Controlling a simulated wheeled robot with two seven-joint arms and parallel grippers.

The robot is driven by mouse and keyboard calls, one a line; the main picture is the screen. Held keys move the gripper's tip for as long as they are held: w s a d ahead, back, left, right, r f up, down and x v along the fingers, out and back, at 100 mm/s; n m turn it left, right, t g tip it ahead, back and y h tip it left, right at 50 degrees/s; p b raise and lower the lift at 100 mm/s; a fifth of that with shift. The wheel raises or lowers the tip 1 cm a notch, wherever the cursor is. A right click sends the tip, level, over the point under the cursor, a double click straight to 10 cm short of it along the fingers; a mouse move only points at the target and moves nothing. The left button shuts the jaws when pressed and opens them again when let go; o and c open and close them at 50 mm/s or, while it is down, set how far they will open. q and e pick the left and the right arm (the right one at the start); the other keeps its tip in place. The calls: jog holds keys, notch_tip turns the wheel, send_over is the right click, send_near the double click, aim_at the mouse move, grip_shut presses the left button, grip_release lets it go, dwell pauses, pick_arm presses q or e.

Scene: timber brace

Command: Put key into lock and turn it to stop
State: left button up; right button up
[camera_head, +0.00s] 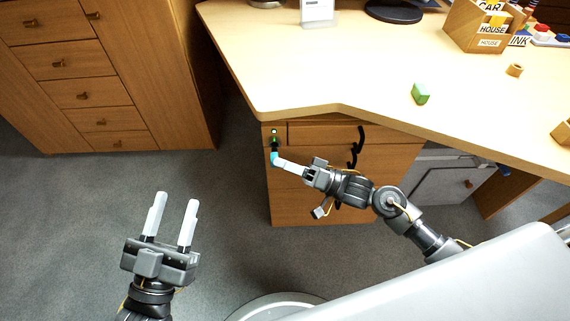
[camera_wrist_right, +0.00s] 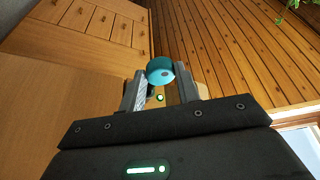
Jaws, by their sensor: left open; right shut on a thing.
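The key shows as a teal knob (camera_head: 274,158) at the tips of my right gripper (camera_head: 280,161). In the right wrist view the round teal head (camera_wrist_right: 160,71) sits between the two fingers of my right gripper (camera_wrist_right: 160,88), which is shut on it. The lock (camera_head: 274,135) is at the upper left of the wooden drawer front, with a small green light. The key is right at the lock, just below it in the head view; how deep it sits is hidden. My left gripper (camera_head: 175,213) is open and empty over the floor at left.
The drawer unit (camera_head: 300,205) stands under the desk top (camera_head: 330,70), whose edge overhangs just above the lock. A black handle (camera_head: 356,147) is on the drawer front, close to my right wrist. A green block (camera_head: 420,94) and a wooden box (camera_head: 470,35) lie on the desk.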

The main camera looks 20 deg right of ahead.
dwell(0.4)
jog(key=shift+p, duration=0.5)
jog(key=shift+p, duration=0.35)
jog(key=shift+w+d, duration=0.25)
jog(key=shift+w, duration=0.6)
dwell(0.6)
jog(key=shift+p, duration=0.75)
dwell(0.8)
jog(key=shift+w, duration=0.3)
dwell(0.5)
